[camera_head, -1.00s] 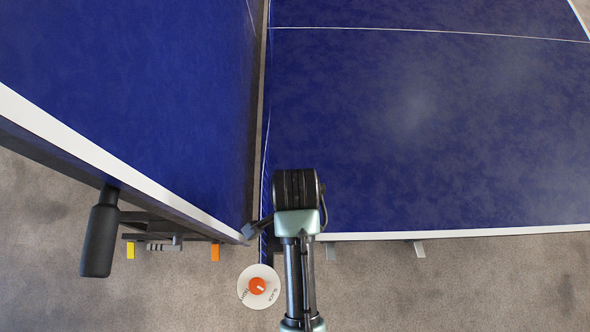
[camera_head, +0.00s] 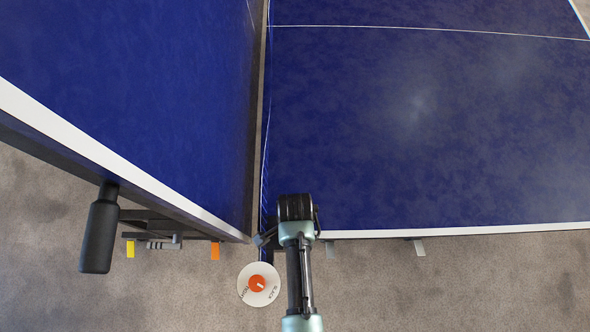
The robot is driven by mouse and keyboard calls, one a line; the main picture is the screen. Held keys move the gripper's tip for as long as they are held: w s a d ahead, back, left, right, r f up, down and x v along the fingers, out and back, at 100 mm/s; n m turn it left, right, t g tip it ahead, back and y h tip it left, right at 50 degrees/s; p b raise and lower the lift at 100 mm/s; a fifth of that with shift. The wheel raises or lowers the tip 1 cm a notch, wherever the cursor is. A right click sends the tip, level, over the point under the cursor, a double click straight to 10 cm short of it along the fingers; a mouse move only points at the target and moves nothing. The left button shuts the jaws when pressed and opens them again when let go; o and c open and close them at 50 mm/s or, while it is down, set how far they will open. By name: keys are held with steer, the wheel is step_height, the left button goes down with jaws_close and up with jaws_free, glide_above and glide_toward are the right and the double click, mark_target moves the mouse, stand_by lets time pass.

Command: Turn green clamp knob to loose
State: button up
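No green knob shows in the view. An orange knob (camera_head: 257,284) with a short white mark sits on a round white dial (camera_head: 245,275) below the net end of the table. The dial has small dark lettering at its left and lower right, too small to read surely. The knob's white mark lies on its right side. My arm reaches up from the bottom edge just right of the dial, over the table edge. My gripper cannot be made out; only arm links show.
A flat blue table half (camera_head: 430,140) fills the right. Another blue panel (camera_head: 130,90) rises on the left, with the narrow net gap between. A black handle (camera_head: 100,232) hangs at the left, beside yellow (camera_head: 131,249) and orange (camera_head: 215,251) tabs. Grey floor lies below.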

steer(key=shift+c, duration=0.4)
jaws_close()
steer(key=shift+n, duration=0.3)
steer(key=n+p, duration=0.1)
steer(key=n, duration=0.2)
steer(key=shift+r+n+p, duration=0.1)
steer(key=shift+n+p, duration=0.3)
steer(key=n+p, duration=0.1)
steer(key=n, duration=0.5)
steer(key=n+p, duration=0.1)
steer(key=n, duration=0.4)
steer(key=shift+n, duration=0.4)
steer(key=n, duration=0.5)
steer(key=shift+n+p, duration=0.3)
steer(key=shift+p, duration=0.05)
